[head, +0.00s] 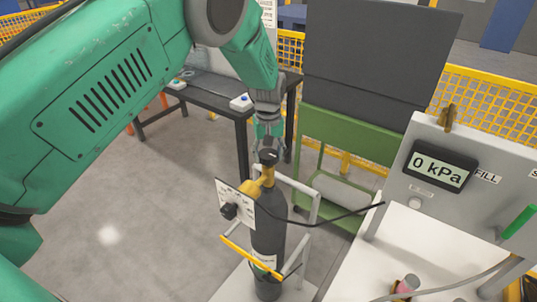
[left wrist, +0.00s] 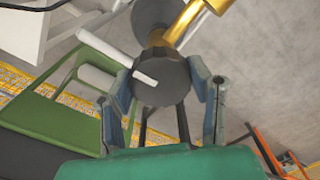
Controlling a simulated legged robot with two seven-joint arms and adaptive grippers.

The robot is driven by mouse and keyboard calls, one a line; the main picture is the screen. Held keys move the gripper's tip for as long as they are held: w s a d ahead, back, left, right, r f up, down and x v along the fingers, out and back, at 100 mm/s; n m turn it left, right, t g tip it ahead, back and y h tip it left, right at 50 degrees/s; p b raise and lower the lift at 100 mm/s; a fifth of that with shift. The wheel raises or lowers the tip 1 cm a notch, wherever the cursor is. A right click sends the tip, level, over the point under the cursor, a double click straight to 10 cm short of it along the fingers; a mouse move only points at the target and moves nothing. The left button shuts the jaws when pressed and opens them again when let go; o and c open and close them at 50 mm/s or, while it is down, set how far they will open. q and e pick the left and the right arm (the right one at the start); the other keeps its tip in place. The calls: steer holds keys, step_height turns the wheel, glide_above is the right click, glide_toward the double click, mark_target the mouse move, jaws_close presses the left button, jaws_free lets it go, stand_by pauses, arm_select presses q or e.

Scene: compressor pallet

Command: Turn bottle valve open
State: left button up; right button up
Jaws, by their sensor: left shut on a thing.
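A dark gas bottle (head: 268,240) stands upright on a small pallet, with a brass valve body (head: 267,176) and a black valve knob (head: 269,157) on top. My left gripper (head: 270,148) comes down over the knob from above. In the left wrist view, my left gripper (left wrist: 161,90) has one finger on each side of the round black knob (left wrist: 161,80) and is shut on it. A white bar or mark lies across the knob's face. The brass valve body (left wrist: 178,28) shows behind the knob. My right gripper is not in view.
A panel with a display (head: 441,167) reading 0 kPa stands right. A green cart (head: 345,140) and dark table (head: 215,98) stand behind.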

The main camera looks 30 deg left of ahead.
mark_target(269, 152)
arm_select(q)
steer(key=n, duration=0.5)
steer(key=shift+w+a+r, duration=0.1)
steer(key=shift+w+r, duration=0.15)
steer(key=shift+w, duration=0.1)
steer(key=shift+n, duration=0.3)
steer(key=o, duration=1)
steer(key=shift+o, duration=0.7)
steer(key=shift+f, duration=0.15)
steer(key=shift+s, duration=0.1)
steer(key=shift+r, duration=0.2)
step_height(269, 152, up, 11)
steer(key=shift+r, duration=0.2)
